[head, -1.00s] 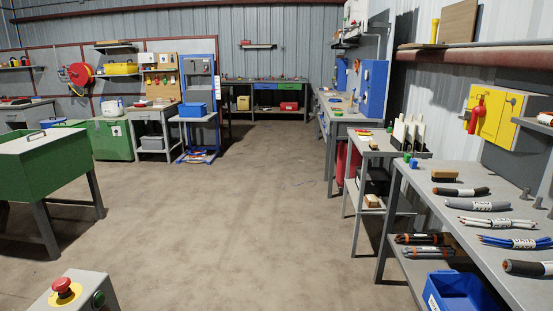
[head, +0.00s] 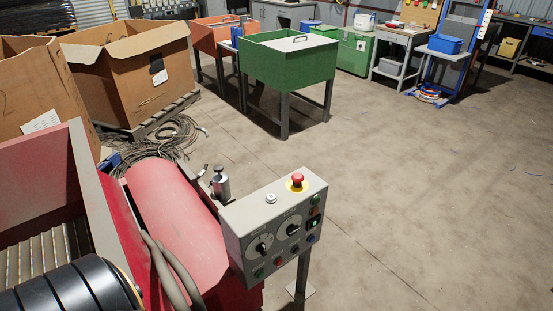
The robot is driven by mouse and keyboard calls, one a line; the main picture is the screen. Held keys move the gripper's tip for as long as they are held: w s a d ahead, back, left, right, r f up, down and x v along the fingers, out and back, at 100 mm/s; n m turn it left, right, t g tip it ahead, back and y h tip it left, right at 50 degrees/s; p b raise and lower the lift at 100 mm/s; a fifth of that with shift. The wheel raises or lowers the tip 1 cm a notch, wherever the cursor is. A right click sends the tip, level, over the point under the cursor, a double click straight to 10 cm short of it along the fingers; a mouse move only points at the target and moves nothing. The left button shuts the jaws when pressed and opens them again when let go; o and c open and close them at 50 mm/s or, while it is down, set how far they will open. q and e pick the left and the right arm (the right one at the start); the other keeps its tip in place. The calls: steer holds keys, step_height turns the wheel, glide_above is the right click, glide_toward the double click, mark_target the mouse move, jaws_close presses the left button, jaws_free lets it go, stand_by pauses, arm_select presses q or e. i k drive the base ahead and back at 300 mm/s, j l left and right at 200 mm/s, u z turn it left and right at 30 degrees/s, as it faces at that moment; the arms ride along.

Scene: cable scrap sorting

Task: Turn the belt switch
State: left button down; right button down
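A grey control box (head: 233,232) stands on a post in the lower middle of the head view. Its sloped front carries two black rotary switches on round pale dials, a left one (head: 262,248) and a right one (head: 293,230). The labels are too small to read, so I cannot tell which is the belt switch. A red mushroom button (head: 297,179) on a yellow disc and a white button (head: 271,198) sit on top. Small green, red and blue buttons are on the front, one green (head: 314,222) looking lit. Neither of my grippers is in view.
A red machine (head: 170,215) with hoses stands left of the box. A black ribbed part (head: 75,292) fills the lower left corner. Cardboard boxes (head: 130,75), a cable coil (head: 165,138) and a green bin (head: 285,68) stand behind. The floor on the right is clear.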

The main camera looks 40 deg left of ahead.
mark_target(291, 229)
steer(key=k+u, duration=0.15)
steer(key=u, duration=0.85)
steer(key=l+u, duration=0.2)
steer(key=u, duration=0.3)
